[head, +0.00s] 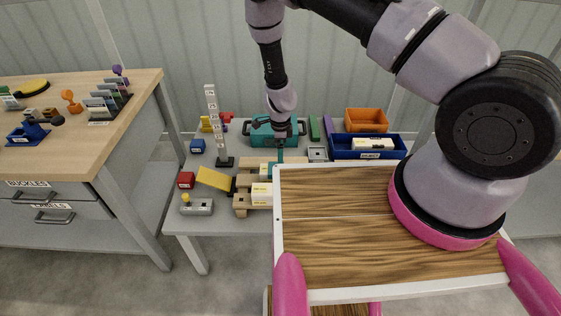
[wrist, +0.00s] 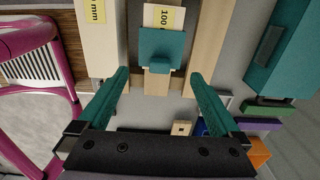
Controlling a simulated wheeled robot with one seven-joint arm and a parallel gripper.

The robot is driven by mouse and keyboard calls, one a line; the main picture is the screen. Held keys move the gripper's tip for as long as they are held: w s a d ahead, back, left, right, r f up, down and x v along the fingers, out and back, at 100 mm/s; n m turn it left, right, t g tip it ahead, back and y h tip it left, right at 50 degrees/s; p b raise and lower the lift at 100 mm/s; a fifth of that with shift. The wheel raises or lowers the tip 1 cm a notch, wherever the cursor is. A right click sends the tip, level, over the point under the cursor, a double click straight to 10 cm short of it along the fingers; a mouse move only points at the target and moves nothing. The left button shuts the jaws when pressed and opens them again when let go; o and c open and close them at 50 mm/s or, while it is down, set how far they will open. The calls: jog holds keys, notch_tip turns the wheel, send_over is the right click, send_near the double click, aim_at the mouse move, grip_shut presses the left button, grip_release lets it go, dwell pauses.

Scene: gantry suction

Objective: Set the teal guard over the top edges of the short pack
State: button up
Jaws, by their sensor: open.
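The teal guard (wrist: 163,46) shows in the wrist view as a flat teal piece with a small raised tab on its near side. It covers part of a white pack (wrist: 150,14) with a yellow label reading "100"; the rest of the label is hidden. The guard looks square to the pack, but I cannot tell whether it is fully seated on the edges. My gripper (wrist: 159,74) is open, with its two teal fingers apart on either side of the tab and nothing between them held. In the head view my gripper (head: 279,157) hangs low over the pallet area.
A taller white pack (wrist: 94,50) labelled "mm" stands left in the wrist view. A teal case (wrist: 283,45) is at right. In the head view, a white post (head: 212,120), blue tray (head: 340,153) and orange bin (head: 366,118) stand around the wooden pallet (head: 240,204).

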notch_tip(320, 180, up, 5)
jog(key=shift+r, duration=0.1)
dwell(0.5)
jog(key=w+d+r+n+t+y, duration=0.1)
jog(key=d+r+n+y, duration=0.15)
jog(key=r, duration=1.55)
jog(key=w+d+r+n+t+y, duration=0.15)
jog(key=d+r+n, duration=0.25)
jog(key=r, duration=1.4)
jog(key=s+d+r+n+t, duration=0.1)
jog(key=s+d+r+n, duration=0.1)
jog(key=s+d+r, duration=0.4)
jog(key=s+d+r+n+t, duration=0.1)
jog(key=s+d+r+n, duration=0.2)
jog(key=r, duration=0.6)
jog(key=s+d+r+n+t+h, duration=0.1)
jog(key=s+d+r, duration=0.1)
jog(key=s, duration=0.4)
jog(key=s+d+r+n+t+h, duration=0.1)
jog(key=s+d+r, duration=0.2)
jog(key=s, duration=0.4)
jog(key=shift+d+n+t, duration=0.35)
jog(key=shift+d, duration=0.4)
